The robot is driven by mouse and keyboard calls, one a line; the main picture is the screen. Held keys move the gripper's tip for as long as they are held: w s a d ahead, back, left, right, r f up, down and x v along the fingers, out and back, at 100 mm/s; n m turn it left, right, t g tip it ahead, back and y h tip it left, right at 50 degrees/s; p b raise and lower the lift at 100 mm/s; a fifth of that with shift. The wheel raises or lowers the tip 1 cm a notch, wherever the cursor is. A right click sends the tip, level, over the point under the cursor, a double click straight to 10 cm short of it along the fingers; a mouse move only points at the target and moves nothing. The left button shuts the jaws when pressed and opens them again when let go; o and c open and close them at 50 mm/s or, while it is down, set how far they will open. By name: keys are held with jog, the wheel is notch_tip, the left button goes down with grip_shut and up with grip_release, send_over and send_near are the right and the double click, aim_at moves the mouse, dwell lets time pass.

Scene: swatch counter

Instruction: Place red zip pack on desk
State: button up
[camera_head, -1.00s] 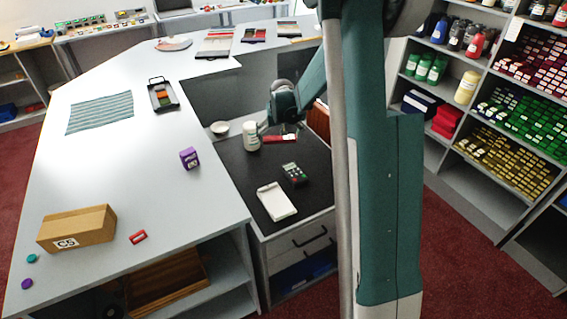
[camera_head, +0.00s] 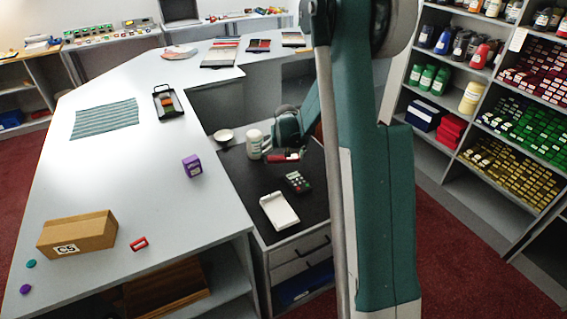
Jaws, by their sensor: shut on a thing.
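The red zip pack (camera_head: 277,158) is a flat red item with a pale part at its right end. It is in my gripper (camera_head: 282,154) over the dark-topped desk (camera_head: 240,185), behind the calculator and to the right of the white jar. My gripper is shut on it from above. The fingers are small and partly hidden, and I cannot tell whether the pack touches the desk top.
The desk also holds a white jar (camera_head: 254,143), a small bowl (camera_head: 224,135), a calculator (camera_head: 297,181) and a white notepad (camera_head: 279,211). A pale counter (camera_head: 120,190) runs along the left, with a purple box (camera_head: 192,166) near its edge.

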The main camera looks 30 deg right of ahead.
aim_at(284, 159)
jog(key=shift+f+b, duration=0.3)
jog(key=shift+f, duration=1.55)
jog(key=shift+f, duration=0.15)
jog(key=o, duration=0.7)
jog(key=shift+p+v, duration=1.05)
jog(key=shift+v, duration=5.15)
jog(key=shift+w, duration=0.1)
